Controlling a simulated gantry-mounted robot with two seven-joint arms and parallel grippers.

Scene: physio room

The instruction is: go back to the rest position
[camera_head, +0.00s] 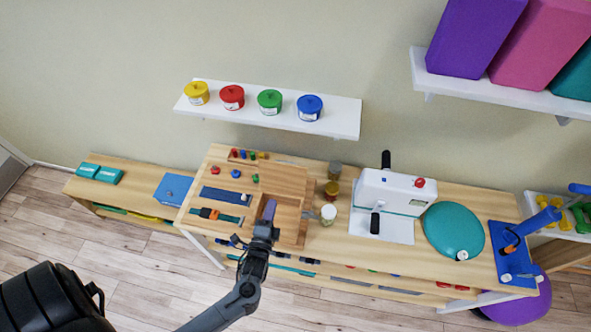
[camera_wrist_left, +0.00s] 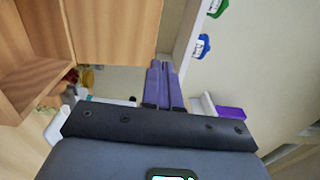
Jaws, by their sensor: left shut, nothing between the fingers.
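My left gripper (camera_head: 269,206) is over the wooden board with compartments (camera_head: 282,176) on the long table. Its purple fingers point away from me, toward the back of the board. In the left wrist view the two fingers of the left gripper (camera_wrist_left: 161,63) lie side by side, shut, with nothing between them. The wrist and forearm hide part of the table's front edge. My right gripper is in neither view.
A white machine (camera_head: 385,200), a teal dome (camera_head: 453,230) and small jars (camera_head: 328,214) stand to the right on the table. A wall shelf (camera_head: 335,118) holds coloured tubs behind. A blue box (camera_head: 173,189) is on the low bench at left. The floor (camera_head: 130,260) in front is clear.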

